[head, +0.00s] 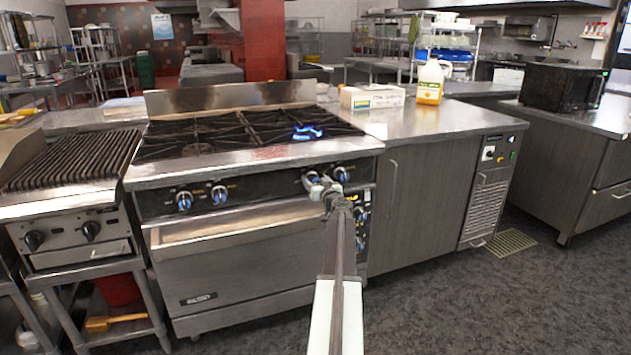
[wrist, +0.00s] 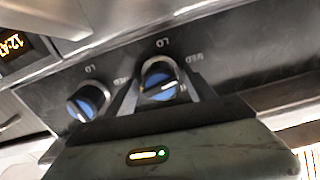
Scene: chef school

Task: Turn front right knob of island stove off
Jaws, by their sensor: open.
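The stove (head: 250,160) has black knobs with blue faces along its front. One pair is at the left; the right pair has a left knob (head: 312,178) and a right knob (head: 340,174). A blue flame (head: 308,132) burns at a right-hand burner. My gripper (head: 322,188) is at the right pair and partly covers the left knob. In the wrist view, my open gripper (wrist: 162,90) has its fingers on either side of one knob (wrist: 160,78). Contact cannot be told. Another knob (wrist: 88,102) is beside it, outside the fingers.
A ribbed grill (head: 75,160) stands left of the stove. A steel counter (head: 400,120) with a white box (head: 372,97) and a jug (head: 430,82) is at the right. The oven handle (head: 240,228) runs below the knobs. Open floor (head: 480,300) lies at the front right.

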